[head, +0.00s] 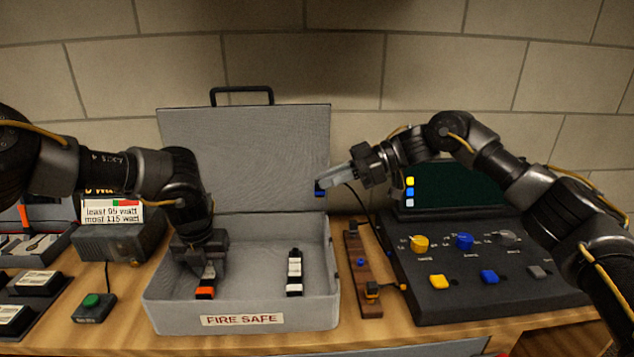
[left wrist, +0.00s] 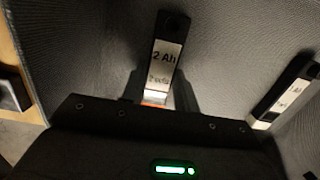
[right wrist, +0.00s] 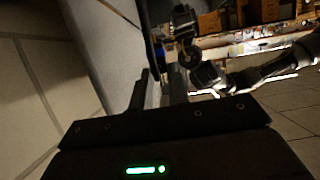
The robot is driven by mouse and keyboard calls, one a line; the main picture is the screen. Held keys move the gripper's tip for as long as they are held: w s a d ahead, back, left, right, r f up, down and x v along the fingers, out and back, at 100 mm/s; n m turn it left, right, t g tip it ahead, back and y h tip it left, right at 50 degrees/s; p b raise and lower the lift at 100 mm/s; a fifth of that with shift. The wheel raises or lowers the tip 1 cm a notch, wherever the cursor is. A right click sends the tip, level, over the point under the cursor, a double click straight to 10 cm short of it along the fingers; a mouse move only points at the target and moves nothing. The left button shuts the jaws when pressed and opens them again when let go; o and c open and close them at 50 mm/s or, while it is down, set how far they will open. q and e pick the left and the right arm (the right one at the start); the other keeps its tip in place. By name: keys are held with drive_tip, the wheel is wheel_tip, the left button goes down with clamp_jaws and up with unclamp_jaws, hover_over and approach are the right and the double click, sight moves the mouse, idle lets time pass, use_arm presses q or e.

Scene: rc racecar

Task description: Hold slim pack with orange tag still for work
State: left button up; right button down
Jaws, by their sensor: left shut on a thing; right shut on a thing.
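The slim pack with the orange tag (head: 205,292) is inside the grey fire safe box. In the left wrist view the slim pack (left wrist: 166,60) shows a white label reading "2 Ah", with a bit of orange between my fingers. My left gripper (head: 207,272) reaches down into the box and is shut on this pack. My right gripper (head: 332,182) is raised in front of the open lid, pointing left. It is shut on a small dark piece with blue (head: 320,188). Its exact shape is too small to tell.
The fire safe box (head: 240,322) also holds a second pack (head: 294,272) with white labels. Right of it are a wooden strip (head: 358,262) and a black console (head: 470,265) with coloured knobs. A green button (head: 92,300) and a grey meter (head: 118,243) stand to the left.

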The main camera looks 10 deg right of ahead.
use_arm(q)
drive_tip(key=shift+d, duration=0.1)
use_arm(e)
drive_tip(key=shift+d, duration=0.35)
use_arm(q)
drive_tip(key=o, duration=1.1)
drive_tip(key=shift+r, duration=0.15)
drive_tip(key=r, duration=0.4)
drive_tip(key=s+r, duration=0.1)
drive_tip(key=r, duration=0.6)
drive_tip(key=shift+s+r, duration=0.2)
drive_tip(key=shift+r, duration=0.15)
